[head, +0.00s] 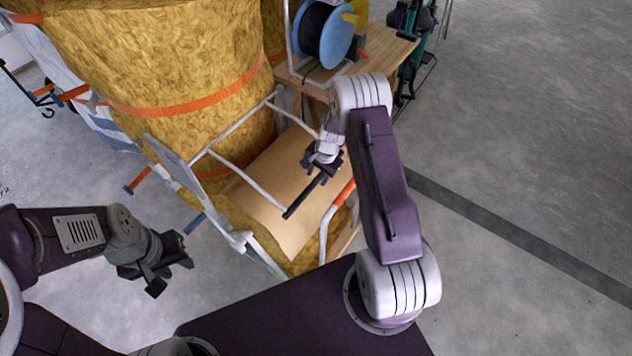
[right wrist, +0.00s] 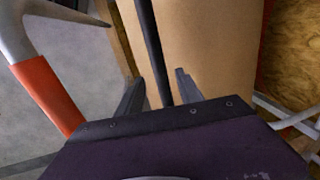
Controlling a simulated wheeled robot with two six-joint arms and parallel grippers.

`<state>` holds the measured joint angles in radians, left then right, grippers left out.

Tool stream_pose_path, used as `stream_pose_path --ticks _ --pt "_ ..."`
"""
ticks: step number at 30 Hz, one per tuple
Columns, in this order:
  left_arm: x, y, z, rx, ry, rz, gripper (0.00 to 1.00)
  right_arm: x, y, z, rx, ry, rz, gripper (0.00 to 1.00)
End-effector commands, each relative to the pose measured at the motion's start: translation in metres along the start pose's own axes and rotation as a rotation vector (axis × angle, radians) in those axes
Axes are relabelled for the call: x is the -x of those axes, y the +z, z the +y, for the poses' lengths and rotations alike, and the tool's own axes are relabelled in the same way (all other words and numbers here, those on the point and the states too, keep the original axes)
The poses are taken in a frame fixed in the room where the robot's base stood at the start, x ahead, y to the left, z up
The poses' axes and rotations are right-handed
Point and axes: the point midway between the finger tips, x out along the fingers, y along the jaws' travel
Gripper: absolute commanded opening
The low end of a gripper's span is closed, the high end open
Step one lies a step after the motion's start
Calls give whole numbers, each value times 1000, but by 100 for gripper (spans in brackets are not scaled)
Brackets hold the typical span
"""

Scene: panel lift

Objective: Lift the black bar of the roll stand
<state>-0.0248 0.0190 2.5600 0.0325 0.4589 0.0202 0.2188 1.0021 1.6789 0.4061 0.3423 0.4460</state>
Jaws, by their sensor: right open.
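The black bar (head: 303,197) of the roll stand slants across the front of a brown panel or sheet (head: 272,176), between pale metal tubes. My right gripper (head: 322,170) is at the bar's upper right part and hides some of it. In the right wrist view the black bar (right wrist: 154,52) runs down between the two spread fingers of my right gripper (right wrist: 158,92), which are open and not closed on it. My left gripper (head: 168,272) hangs at the lower left, well away from the bar. Whether its fingers are apart is unclear.
Large yellow fibrous rolls (head: 190,60) with orange straps stand behind the stand. A wooden table (head: 380,55) with a blue spool (head: 335,38) is at the back. An orange-sleeved tube (head: 343,192) rises beside the bar. Grey floor (head: 530,120) is clear at right.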

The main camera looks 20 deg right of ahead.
Motion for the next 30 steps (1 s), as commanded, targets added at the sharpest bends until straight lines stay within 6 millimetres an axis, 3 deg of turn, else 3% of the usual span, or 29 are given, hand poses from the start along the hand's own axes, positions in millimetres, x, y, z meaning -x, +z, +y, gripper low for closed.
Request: stream_pose_path --ticks 1,6,14,19,30 --pt "-6 1 0 0 0 0 36 -12 0 1 1 1 -1 43" --pt "-10 1 0 0 0 0 36 -29 0 0 1 0 0 43" --pt "-10 1 0 0 0 0 36 -30 0 0 1 0 0 43" --pt "-10 1 0 0 0 0 36 -30 0 0 1 0 0 1" --pt "-10 1 0 0 0 0 36 -30 0 0 1 0 0 0"
